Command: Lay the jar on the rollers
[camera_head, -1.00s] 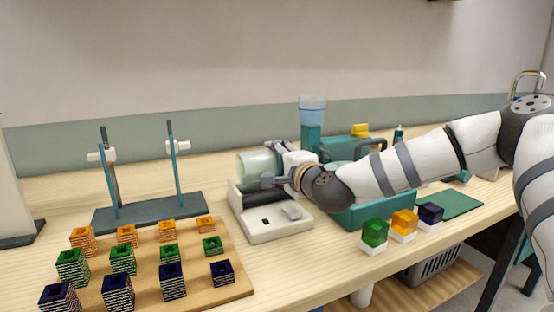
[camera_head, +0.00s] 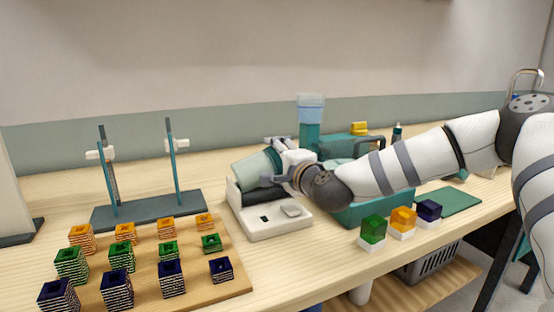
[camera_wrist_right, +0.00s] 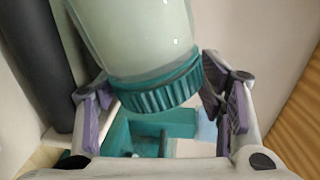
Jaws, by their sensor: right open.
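The jar (camera_head: 256,170) is pale green glass and lies on its side, slanted, at the top of the white roller machine (camera_head: 272,227). In the right wrist view the jar (camera_wrist_right: 140,38) has a ribbed teal cap (camera_wrist_right: 162,92) pointing towards my palm. My right gripper (camera_wrist_right: 160,105) is open, with the cap end between its fingers. The right finger is close to the cap; I cannot tell whether it touches. A dark roller (camera_wrist_right: 35,55) runs beside the jar. In the head view my right gripper (camera_head: 277,163) hides the cap end. My left gripper is out of view.
A stand with two upright posts (camera_head: 148,213) is left of the machine. A wooden board (camera_head: 230,285) with several coloured blocks is in front of it. Green (camera_head: 373,228), orange (camera_head: 403,219) and dark blue (camera_head: 429,209) cubes on white bases stand at the right. Teal equipment (camera_head: 310,135) is behind my arm.

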